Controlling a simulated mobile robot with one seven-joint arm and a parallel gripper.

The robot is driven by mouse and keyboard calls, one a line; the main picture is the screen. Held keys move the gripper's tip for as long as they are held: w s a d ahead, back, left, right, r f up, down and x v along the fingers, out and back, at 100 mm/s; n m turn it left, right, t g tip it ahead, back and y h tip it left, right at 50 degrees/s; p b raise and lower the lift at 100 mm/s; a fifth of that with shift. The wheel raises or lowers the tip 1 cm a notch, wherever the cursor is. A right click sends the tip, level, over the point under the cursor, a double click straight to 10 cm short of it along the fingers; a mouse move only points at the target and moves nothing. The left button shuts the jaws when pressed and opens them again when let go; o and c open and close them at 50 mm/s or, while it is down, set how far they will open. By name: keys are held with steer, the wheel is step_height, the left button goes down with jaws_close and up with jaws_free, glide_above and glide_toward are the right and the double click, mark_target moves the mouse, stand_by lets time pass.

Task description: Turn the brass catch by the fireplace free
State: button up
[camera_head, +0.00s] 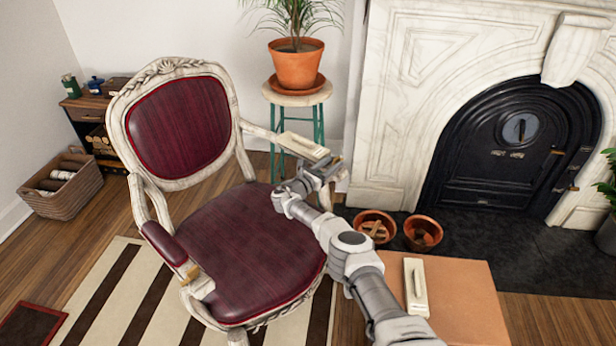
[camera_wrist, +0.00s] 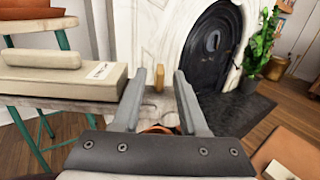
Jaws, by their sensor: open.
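The fireplace door (camera_head: 520,150) is black and arched, with a round plate in its middle. Small brass pieces show at its right side, one upper (camera_head: 557,152) and one lower (camera_head: 573,188); I cannot tell which is the catch. My gripper (camera_head: 332,166) is open and empty by the chair's right arm, well left of the door.
A cream block with a handle (camera_head: 303,145) lies on the chair arm beside my gripper. The chair (camera_head: 250,250), potted plant (camera_head: 298,65) on a stool and two terracotta pots (camera_head: 422,233) stand close by. A brown box top (camera_head: 465,300) bears another cream block (camera_head: 416,287). The hearth (camera_head: 500,250) is mostly clear.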

steer(key=p+v, duration=0.3)
steer(key=v, duration=1.1)
steer(key=shift+s, duration=0.15)
steer(key=shift+a+r, duration=0.1)
steer(key=shift+a, duration=0.05)
